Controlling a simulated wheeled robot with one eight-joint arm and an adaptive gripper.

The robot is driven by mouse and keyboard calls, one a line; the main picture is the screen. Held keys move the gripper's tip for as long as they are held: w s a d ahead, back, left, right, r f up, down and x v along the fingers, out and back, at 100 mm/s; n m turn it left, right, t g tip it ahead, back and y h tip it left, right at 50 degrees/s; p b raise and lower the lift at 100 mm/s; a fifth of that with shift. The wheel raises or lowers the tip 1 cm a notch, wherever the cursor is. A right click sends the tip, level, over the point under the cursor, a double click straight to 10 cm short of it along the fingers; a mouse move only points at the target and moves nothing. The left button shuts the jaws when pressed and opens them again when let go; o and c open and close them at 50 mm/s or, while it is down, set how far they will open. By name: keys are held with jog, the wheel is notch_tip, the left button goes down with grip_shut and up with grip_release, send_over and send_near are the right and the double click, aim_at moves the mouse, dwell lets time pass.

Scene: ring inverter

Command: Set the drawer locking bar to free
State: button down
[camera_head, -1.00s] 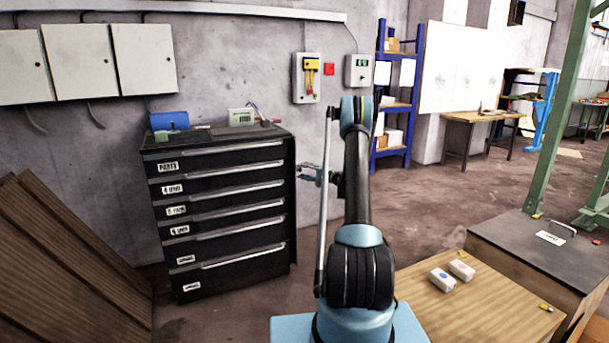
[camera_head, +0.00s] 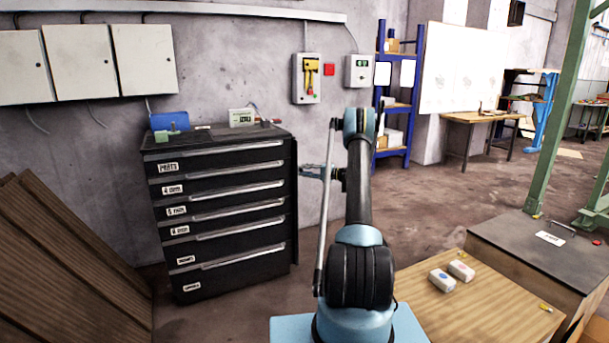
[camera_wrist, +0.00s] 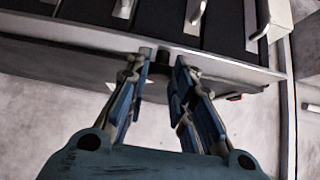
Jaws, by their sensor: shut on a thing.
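The black drawer cabinet (camera_head: 222,222) stands against the wall at left, its drawers shut. The locking bar (camera_head: 295,205) appears as a narrow dark upright strip along the cabinet's front right edge. In the wrist view it looks like a long strip (camera_wrist: 80,36) running across below the drawer handles. My gripper (camera_head: 308,171) is at the cabinet's right side, at about mid-height. In the wrist view my gripper (camera_wrist: 163,63) is shut on a small dark knob-like part (camera_wrist: 161,60) at the strip's edge. The fingers partly hide this part.
A blue box (camera_head: 169,121) and a small display unit (camera_head: 241,117) stand on the cabinet. Brown panels (camera_head: 65,250) lean at left. A wooden table (camera_head: 480,305) with two small white boxes is at front right. Open floor lies right of the cabinet.

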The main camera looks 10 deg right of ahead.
jog(key=shift+w+d+f+n+g+y, duration=0.15)
jog(key=shift+w+n+g+y, duration=0.25)
jog(key=shift+n+g, duration=0.8)
jog(key=shift+w+d+r+n+g+y, duration=0.15)
jog(key=shift+w+n+g, duration=0.5)
jog(key=shift+g, duration=0.95)
jog(key=shift+w+d+f+n+g+y, duration=0.15)
jog(key=shift+w+n+g+y, duration=0.3)
jog(key=shift+n+g, duration=0.75)
jog(key=shift+w+g, duration=0.2)
jog(key=shift+g, duration=0.5)
jog(key=c, duration=1.4)
grip_release()
